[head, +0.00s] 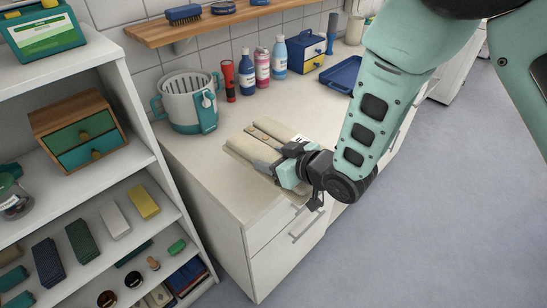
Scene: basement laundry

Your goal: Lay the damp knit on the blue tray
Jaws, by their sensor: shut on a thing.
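My gripper (280,168) is over the near part of the cream counter, its jaws shut on a flat beige folded thing that appears to be the damp knit (251,152). It is held roughly level, with a browner strip and a white patch along its far side. The jaws and wrist hide its right end, and I cannot tell whether its underside touches the counter. The blue tray (341,74) lies farther back on the counter, right of the small drawer box. It looks empty, and my arm partly crosses in front of its right side.
On the counter (205,165) stand a grey-and-teal basket (187,103), a red flashlight (228,80), several bottles (262,66) and a small blue-and-yellow drawer box (306,51). A filled white shelf unit (130,95) is at left. A wooden wall shelf (200,27) hangs above. Counter between knit and tray looks clear.

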